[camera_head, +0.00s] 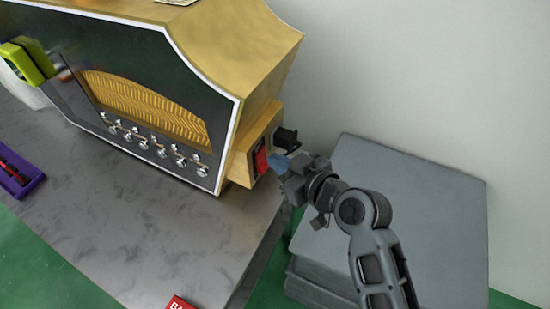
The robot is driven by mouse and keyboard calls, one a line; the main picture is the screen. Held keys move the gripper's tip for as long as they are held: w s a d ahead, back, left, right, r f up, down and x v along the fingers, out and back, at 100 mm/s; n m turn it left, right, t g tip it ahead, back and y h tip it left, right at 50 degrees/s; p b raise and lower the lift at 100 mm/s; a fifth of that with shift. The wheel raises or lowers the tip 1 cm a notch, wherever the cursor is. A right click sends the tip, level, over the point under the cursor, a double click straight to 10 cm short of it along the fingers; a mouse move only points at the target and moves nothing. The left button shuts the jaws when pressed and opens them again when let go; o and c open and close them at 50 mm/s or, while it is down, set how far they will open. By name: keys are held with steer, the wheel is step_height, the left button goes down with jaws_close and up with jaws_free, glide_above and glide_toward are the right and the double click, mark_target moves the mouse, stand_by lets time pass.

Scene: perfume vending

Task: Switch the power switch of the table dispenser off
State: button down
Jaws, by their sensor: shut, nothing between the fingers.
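The table dispenser (210,50) is a wooden cabinet with a black front and several small metal spouts. It stands at the back of the grey marbled table. On its right side, low down, is a small wooden box (243,168) with a red power switch (262,158) in a dark frame. My gripper (278,163) is shut and empty, its bluish fingertips just right of the red switch. I cannot tell whether they touch it, or which way the switch is set.
A black part (287,138) sticks out behind the switch. A grey box (420,205) stands right of the table, under my arm. A purple tray (18,178) and a yellow-green object (28,60) are at left. A red card (181,303) lies at the front edge. The table's middle is clear.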

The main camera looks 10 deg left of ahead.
steer(key=p+v, duration=0.1)
steer(key=v, duration=0.6)
stand_by(0.5)
steer(key=shift+d, duration=0.1)
steer(key=s+d+f+m+t+h, duration=0.2)
steer(key=s+d+m+h, duration=0.15)
steer(key=s+d, duration=0.45)
steer(key=s+d+f+m+t+h, duration=0.1)
steer(key=s+d+f+m+h, duration=0.25)
steer(key=s+d, duration=0.5)
steer(key=s+d+r+m+t+h, duration=0.1)
steer(key=s+r, duration=0.5)
steer(key=s, duration=0.3)
steer(key=s+d+r+m+t+h, duration=0.1)
steer(key=s+d+r+h, duration=0.1)
steer(key=s+r, duration=0.4)
steer(key=v, duration=0.3)
steer(key=shift+s+d, duration=0.15)
steer(key=shift+d, duration=0.15)
